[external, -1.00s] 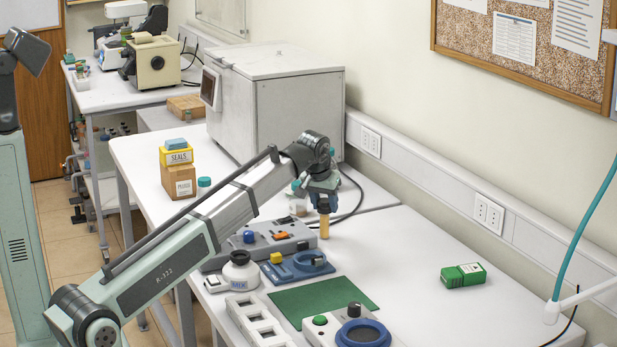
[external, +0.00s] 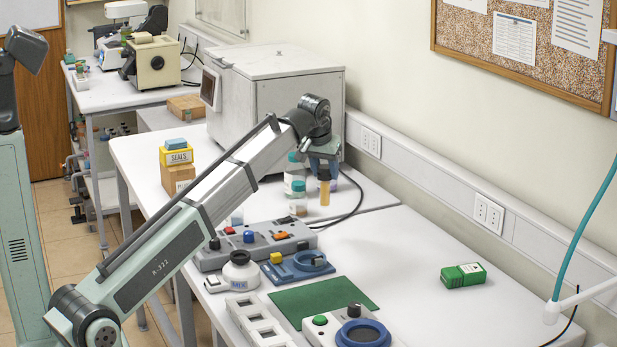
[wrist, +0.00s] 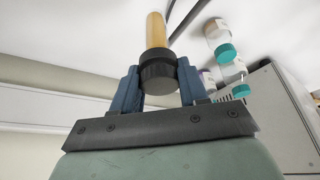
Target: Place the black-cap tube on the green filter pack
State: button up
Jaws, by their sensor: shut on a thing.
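The black-cap tube, amber with a ribbed black cap, shows in the external view (external: 324,192) and in the wrist view (wrist: 155,32). My gripper (wrist: 158,80) is shut on its black cap, and the tube hangs upright below the fingers. In the external view my gripper (external: 323,172) holds it above the bench, in front of the large grey-white cabinet. The green filter pack (external: 463,275) is a small green box with a white label, lying on the right part of the bench, well apart from the tube.
Jars with teal lids (external: 296,172) stand just left of the tube. A grey panel with knobs (external: 255,244), a blue holder (external: 297,265), a white bottle (external: 240,272) and a green mat (external: 323,298) lie nearer. The bench around the filter pack is clear.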

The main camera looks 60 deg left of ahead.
jog(key=shift+w+d+r, duration=0.2)
jog(key=shift+d, duration=0.2)
jog(key=w+d+r+m+h, duration=0.15)
jog(key=w+d, duration=0.35)
jog(key=d, duration=0.7)
jog(key=w+d+m+t, duration=0.15)
jog(key=w+d, duration=0.25)
jog(key=d, duration=0.7)
jog(key=w+d+m+g, duration=0.15)
jog(key=w+d, duration=0.35)
jog(key=d, duration=0.7)
jog(key=w+d+r+n, duration=0.1)
jog(key=w+d+r, duration=0.2)
jog(key=w, duration=0.3)
notch_tip(320, 180, down, 11)
jog(key=n+y, duration=0.1)
jog(key=n, duration=0.1)
jog(key=shift+s+a+r, duration=0.2)
jog(key=shift+a, duration=0.25)
jog(key=shift+f, duration=0.15)
jog(key=o, duration=1.1)
